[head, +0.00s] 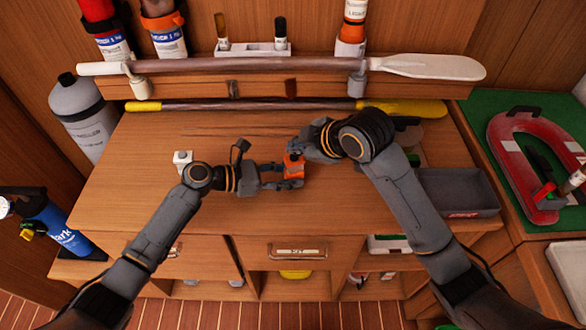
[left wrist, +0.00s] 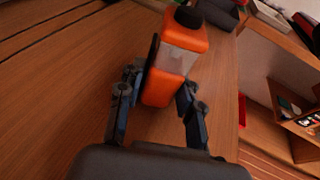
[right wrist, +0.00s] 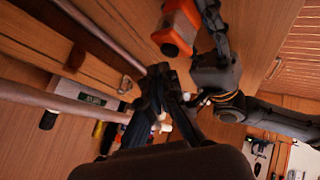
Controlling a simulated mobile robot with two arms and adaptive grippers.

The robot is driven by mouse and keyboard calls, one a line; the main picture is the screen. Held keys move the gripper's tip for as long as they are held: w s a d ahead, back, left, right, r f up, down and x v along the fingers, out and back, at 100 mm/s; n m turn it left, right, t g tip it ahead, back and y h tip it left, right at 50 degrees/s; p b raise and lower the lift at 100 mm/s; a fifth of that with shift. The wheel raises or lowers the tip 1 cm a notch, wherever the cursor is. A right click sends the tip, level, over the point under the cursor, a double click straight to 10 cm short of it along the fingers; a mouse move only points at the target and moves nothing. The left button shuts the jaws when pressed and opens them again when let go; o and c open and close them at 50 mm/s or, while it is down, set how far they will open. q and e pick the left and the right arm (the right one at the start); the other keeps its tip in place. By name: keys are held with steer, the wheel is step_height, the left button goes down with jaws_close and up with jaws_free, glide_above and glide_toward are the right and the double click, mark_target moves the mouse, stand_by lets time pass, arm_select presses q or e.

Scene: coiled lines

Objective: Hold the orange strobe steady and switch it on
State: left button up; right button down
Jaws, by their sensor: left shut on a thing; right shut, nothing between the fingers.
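The orange strobe (head: 293,165) is above the middle of the wooden worktop. In the left wrist view it is a block with orange ends and a pale clear band (left wrist: 178,60). My left gripper (head: 282,175) is shut on the strobe, one finger on each side.
A white-bladed paddle (head: 425,66) and a yellow-ended pole (head: 400,108) lie along the back. A red horseshoe-shaped object (head: 510,165) lies on the green surface. The worktop's front is clear.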

mark_target(296, 158)
arm_select(q)
steer(key=shift+f, duration=0.1)
arm_select(e)
steer(key=shift+f, duration=0.1)
stand_by(0.4)
steer(key=shift+f, duration=0.6)
stand_by(0.4)
steer(key=shift+r, duration=0.65)
steer(key=shift+r, duration=3.05)
arm_select(q)
steer(key=o, duration=0.9)
